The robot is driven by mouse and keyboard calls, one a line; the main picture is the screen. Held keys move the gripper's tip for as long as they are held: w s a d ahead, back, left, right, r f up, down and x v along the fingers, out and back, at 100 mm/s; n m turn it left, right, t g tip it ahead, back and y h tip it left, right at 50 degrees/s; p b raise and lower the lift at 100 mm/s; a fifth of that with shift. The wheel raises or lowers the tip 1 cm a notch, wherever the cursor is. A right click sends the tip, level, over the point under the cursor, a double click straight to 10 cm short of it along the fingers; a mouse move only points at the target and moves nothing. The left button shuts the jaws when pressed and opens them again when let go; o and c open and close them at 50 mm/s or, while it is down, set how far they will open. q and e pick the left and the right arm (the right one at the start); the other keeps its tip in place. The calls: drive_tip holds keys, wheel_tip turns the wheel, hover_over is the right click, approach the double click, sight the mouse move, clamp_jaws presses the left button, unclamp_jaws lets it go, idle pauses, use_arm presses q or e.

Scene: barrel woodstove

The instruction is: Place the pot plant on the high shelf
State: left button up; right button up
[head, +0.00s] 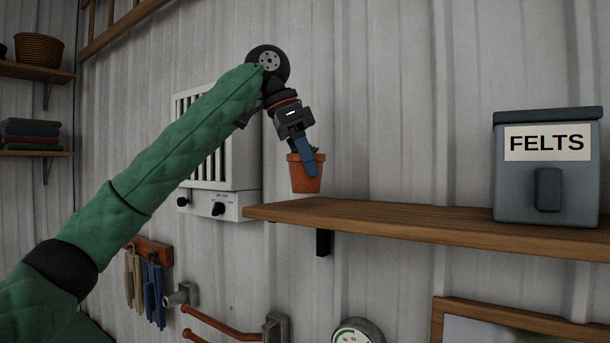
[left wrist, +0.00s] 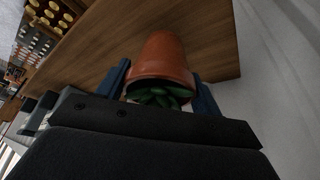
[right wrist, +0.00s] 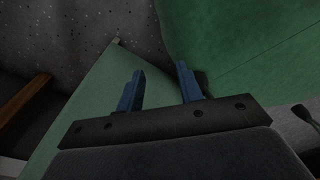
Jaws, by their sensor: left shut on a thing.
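The pot plant (head: 306,178) is a small terracotta pot with a green plant. My left gripper (head: 307,164) is shut on it, with a blue finger across the pot's front. In the head view the pot is upright at the left end of the wooden shelf (head: 400,221), its base just above the board's edge line; I cannot tell whether it touches. The left wrist view shows the pot (left wrist: 162,62) between both blue fingers, with the shelf board (left wrist: 110,45) behind it. My right gripper (right wrist: 160,92) shows only in the right wrist view, open and empty.
A grey bin marked FELTS (head: 546,170) stands on the shelf's right part. The board between pot and bin is clear. A white louvred heater (head: 215,150) is on the wall behind the left arm.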

use_arm(q)
wheel_tip(320, 180, down, 2)
drive_tip(key=shift+s+f, duration=0.15)
drive_tip(key=shift+a, duration=0.1)
drive_tip(key=shift+f, duration=0.1)
drive_tip(key=o, duration=1.2)
